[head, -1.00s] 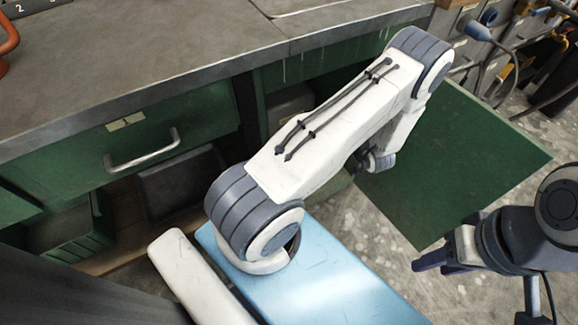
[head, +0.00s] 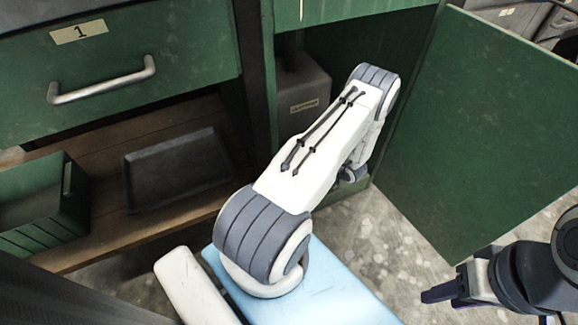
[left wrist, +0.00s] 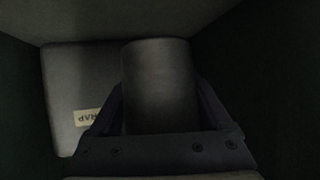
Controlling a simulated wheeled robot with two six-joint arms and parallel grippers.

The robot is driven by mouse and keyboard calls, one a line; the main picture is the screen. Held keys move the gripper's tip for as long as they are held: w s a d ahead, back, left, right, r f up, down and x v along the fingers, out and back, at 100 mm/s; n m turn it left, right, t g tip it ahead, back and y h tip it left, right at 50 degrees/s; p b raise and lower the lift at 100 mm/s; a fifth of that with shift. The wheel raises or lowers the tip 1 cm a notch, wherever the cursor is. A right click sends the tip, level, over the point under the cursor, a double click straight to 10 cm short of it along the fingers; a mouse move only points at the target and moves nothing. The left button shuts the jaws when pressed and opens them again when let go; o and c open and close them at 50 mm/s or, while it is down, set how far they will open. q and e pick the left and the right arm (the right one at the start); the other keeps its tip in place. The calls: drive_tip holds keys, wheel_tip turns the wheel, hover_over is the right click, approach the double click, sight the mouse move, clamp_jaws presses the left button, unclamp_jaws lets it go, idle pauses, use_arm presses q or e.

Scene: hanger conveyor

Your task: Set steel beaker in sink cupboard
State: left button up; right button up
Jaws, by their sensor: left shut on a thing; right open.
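The steel beaker (left wrist: 160,75) shows dark and cylindrical in the left wrist view. My left gripper (left wrist: 162,98) is shut on it, one finger at each side. The sink cupboard (head: 345,25) is green and stands open in the head view, with its door (head: 480,110) swung out to the right. My left arm reaches into the cupboard opening, and its gripper and the beaker are hidden in the head view. Whether the beaker touches the cupboard floor cannot be told. My right gripper (head: 436,293) is open and empty, low at the right, outside the door.
A grey box with a label (head: 303,95) stands inside the cupboard at the left; it also shows behind the beaker in the left wrist view (left wrist: 80,75). To the left are a drawer marked 1 (head: 170,50), a shelf with a dark tray (head: 178,170), and a green bin (head: 40,200).

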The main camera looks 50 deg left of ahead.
use_arm(q)
drive_tip(key=s+a+f, duration=0.1)
drive_tip(key=a+f+b, duration=0.1)
drive_tip(key=a, duration=0.1)
drive_tip(key=s+a+f+b, duration=0.1)
drive_tip(key=shift+s+a+f, duration=0.1)
drive_tip(key=shift+s+a, duration=0.1)
drive_tip(key=shift+s, duration=0.15)
wheel_tip(320, 180, down, 4)
drive_tip(key=b, duration=0.3)
drive_tip(key=shift+f, duration=0.1)
use_arm(e)
wheel_tip(320, 180, down, 6)
use_arm(q)
drive_tip(key=o, duration=1.4)
use_arm(e)
drive_tip(key=shift+f, duration=0.1)
use_arm(q)
drive_tip(key=shift+o, duration=0.2)
